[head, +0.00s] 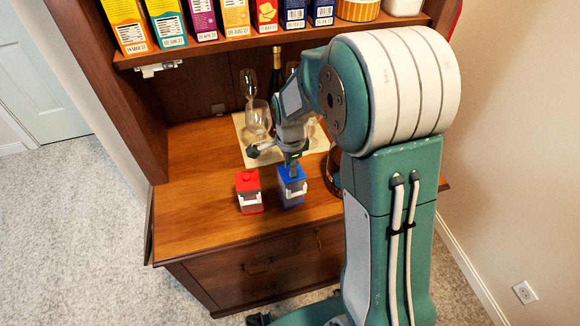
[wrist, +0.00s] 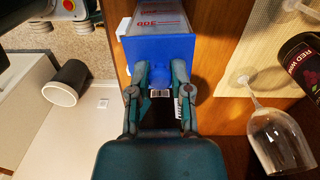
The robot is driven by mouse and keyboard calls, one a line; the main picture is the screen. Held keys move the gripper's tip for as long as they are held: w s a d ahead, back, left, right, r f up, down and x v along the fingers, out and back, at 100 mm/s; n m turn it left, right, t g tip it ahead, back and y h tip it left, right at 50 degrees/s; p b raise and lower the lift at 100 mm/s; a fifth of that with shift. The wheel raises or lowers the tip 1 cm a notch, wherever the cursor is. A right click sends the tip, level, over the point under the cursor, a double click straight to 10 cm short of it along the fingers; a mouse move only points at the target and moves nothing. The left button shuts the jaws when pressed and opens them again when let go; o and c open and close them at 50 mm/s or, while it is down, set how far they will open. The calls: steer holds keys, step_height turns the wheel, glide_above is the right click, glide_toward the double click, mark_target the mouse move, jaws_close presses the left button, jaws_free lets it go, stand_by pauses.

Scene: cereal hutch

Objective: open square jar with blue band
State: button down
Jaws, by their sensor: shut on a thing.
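The square jar with the blue band (head: 292,190) stands on the wooden counter, right of a similar square jar with red (head: 249,192). In the wrist view its blue part (wrist: 160,47) faces me, with a clear body bearing red lettering behind it. My gripper (head: 292,164) reaches down onto the top of the blue jar. In the wrist view the two fingers of my gripper (wrist: 158,85) close from both sides on something at the blue top. The gripped piece is mostly hidden between the fingers, and I see no clear gap between lid and jar.
Behind the jars, a beige mat (head: 240,128) holds wine glasses (head: 258,118) and a dark bottle (head: 277,70). A shelf (head: 230,48) with several boxes hangs above. The counter's left part is clear.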

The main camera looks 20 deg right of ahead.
steer(key=shift+r, duration=2.35)
steer(key=shift+f, duration=0.1)
